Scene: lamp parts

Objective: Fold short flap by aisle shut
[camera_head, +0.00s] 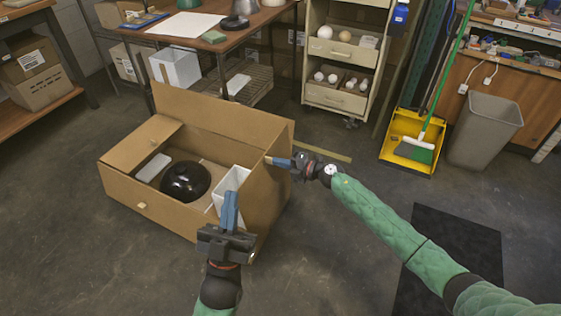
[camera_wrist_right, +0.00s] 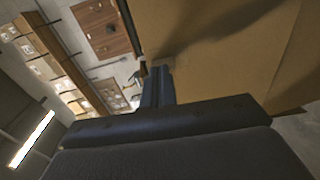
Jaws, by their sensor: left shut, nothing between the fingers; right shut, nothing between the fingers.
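An open cardboard box (camera_head: 160,207) stands on the floor. Its right short flap (camera_head: 268,190) stands up, and its left short flap (camera_head: 143,144) lies folded inward over the left end. The back long flap (camera_head: 225,118) stands upright. My right gripper (camera_head: 270,160) is shut and empty, its tip at the outer side of the right flap near the top; in the right wrist view the shut fingers (camera_wrist_right: 160,68) overlap a cardboard panel (camera_wrist_right: 225,45), contact unclear. My left gripper (camera_head: 231,194) is shut and empty in front of the box's right front, hiding part of it.
Inside the box are a black domed part (camera_head: 185,181), a white box (camera_head: 233,182) and a small white piece (camera_head: 152,167). A table (camera_head: 190,42) and shelf cart (camera_head: 338,92) stand behind. Open floor lies left and in front.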

